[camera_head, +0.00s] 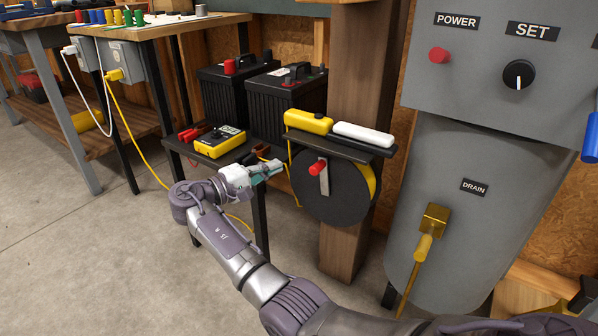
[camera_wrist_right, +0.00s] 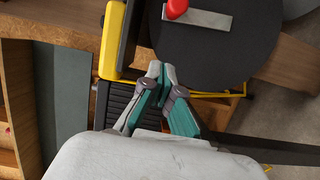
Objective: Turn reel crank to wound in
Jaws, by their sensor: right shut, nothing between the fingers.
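The reel (camera_head: 334,192) is a black disc with yellow cord, mounted on a wooden post under a small black shelf. Its crank is a grey bar (camera_head: 324,181) with a red knob (camera_head: 318,167); the knob is at the upper end of the bar. In the right wrist view the reel disc (camera_wrist_right: 225,55), bar (camera_wrist_right: 205,19) and red knob (camera_wrist_right: 177,8) show at the top. My right gripper (camera_head: 279,165) is left of the reel, apart from the knob. Its fingertips (camera_wrist_right: 160,68) are together and empty. My left gripper is not in view.
A yellow case (camera_head: 308,121) and a white case (camera_head: 363,134) lie on the shelf above the reel. Black batteries (camera_head: 285,105) and a yellow meter (camera_head: 219,142) stand to the left. A grey tank (camera_head: 470,185) with a brass drain valve (camera_head: 434,220) is at right.

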